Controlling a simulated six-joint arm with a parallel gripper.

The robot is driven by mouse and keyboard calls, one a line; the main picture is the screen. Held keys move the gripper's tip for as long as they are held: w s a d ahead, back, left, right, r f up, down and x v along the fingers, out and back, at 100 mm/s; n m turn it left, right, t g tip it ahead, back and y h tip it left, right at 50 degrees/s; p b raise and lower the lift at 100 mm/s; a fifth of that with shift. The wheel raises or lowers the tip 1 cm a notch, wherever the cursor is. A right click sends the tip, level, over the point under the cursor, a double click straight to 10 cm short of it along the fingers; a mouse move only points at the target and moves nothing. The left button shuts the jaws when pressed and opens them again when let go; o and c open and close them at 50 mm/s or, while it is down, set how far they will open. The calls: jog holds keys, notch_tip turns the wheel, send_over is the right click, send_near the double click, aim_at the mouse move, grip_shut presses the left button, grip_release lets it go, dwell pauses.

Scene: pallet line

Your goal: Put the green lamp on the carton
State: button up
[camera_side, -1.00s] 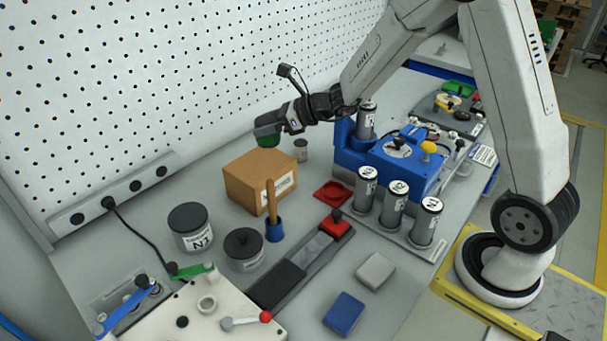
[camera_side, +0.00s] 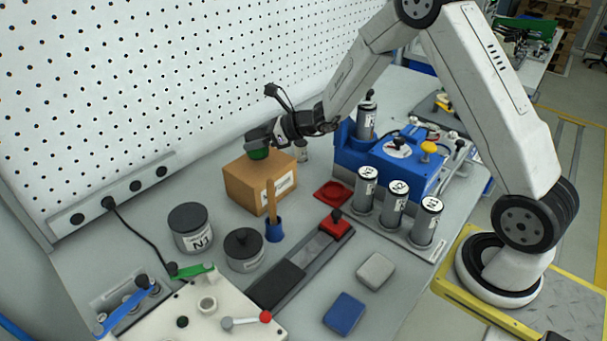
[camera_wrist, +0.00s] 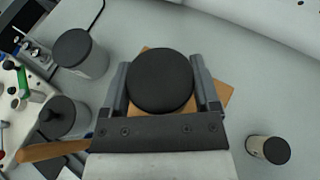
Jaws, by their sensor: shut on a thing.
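The carton (camera_side: 244,189) is a brown cardboard box with a white label, standing on the grey bench near the pegboard wall. It also shows beneath my gripper in the wrist view (camera_wrist: 226,93). My gripper (camera_side: 258,146) is shut on the green lamp (camera_side: 258,154), right over the carton's top. In the wrist view the lamp shows as a round dark disc (camera_wrist: 160,80) between the two fingers. The lamp looks upright and at or just above the carton's top; I cannot tell whether it touches.
A wooden handle in a blue holder (camera_side: 274,232) stands in front of the carton. Dark-lidded jars N1 (camera_side: 191,229) and another (camera_side: 244,250) stand left of it. A small dark-topped can (camera_wrist: 268,150) stands behind. A red tray (camera_side: 333,192) lies to the right.

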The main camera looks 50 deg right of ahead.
jog(key=shift+f, duration=1.15)
jog(key=shift+f, duration=0.15)
jog(key=o, duration=1.1)
jog(key=shift+s+d+r, duration=0.1)
jog(key=shift+s+r, duration=0.05)
jog(key=shift+r, duration=0.05)
jog(key=v, duration=1.1)
jog(key=shift+s+d+r, duration=0.1)
jog(key=shift+s+d, duration=0.05)
jog(key=shift+s, duration=0.15)
